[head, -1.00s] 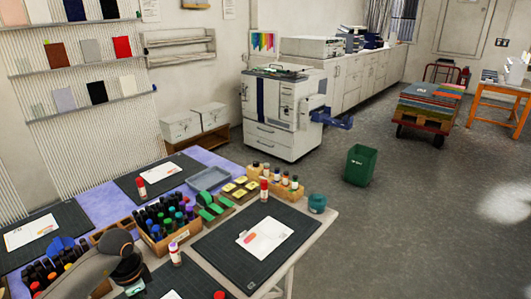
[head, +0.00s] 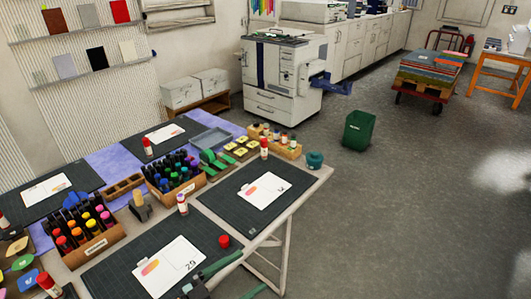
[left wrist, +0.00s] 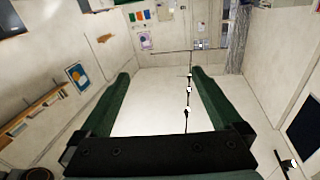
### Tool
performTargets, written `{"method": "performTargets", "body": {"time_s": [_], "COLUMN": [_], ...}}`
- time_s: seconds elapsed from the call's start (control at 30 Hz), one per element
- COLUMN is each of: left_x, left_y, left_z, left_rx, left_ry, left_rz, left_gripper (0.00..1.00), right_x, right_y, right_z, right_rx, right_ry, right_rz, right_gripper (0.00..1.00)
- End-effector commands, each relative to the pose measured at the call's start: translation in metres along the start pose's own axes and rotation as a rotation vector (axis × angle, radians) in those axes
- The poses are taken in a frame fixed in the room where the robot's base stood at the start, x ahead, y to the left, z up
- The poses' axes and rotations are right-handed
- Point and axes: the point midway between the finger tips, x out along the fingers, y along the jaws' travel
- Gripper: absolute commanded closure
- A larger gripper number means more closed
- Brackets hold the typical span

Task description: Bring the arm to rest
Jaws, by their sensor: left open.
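My left gripper (head: 251,271) shows at the bottom of the head view, with green fingers spread apart. It is over or near the front edge of the collage table, just right of the nearest dark cutting mat (head: 112,274). In the left wrist view my left gripper (left wrist: 160,74) is open, with nothing between its two green fingers. That view looks across the room at pale walls and ceiling fittings. My right gripper is in neither view.
A green bin (head: 357,130) stands on the floor beyond.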

Motion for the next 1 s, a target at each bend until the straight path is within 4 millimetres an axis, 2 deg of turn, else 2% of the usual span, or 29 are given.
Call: {"method": "performTargets", "body": {"time_s": [0.13, 0.23, 0.33, 0.4, 0.5, 0.67, 1.0], "left_x": [-0.041, -0.081, -0.123, -0.148, -0.173, -0.189, -0.190], "left_y": [-0.022, -0.025, -0.008, 0.011, 0.038, 0.060, 0.062], "left_z": [0.028, 0.066, 0.107, 0.131, 0.153, 0.167, 0.168], "left_rx": [-0.076, -0.142, -0.219, -0.272, -0.333, -0.378, -0.380], "left_ry": [-0.052, -0.203, -0.396, -0.523, -0.657, -0.750, -0.758], "left_rz": [-0.362, -0.554, -0.663, -0.689, -0.685, -0.661, -0.656], "left_gripper": [0.00, 0.00, 0.00, 0.00, 0.00, 0.00, 0.00], "right_x": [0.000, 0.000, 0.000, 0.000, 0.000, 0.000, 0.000], "right_y": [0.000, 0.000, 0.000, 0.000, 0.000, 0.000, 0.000], "right_z": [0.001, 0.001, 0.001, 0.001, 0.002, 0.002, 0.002], "right_rx": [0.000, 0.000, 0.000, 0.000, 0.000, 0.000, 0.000], "right_ry": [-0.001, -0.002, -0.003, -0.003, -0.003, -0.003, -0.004], "right_rz": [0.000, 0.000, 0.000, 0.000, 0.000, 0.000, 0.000], "right_gripper": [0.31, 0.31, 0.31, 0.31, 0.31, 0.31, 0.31]}}
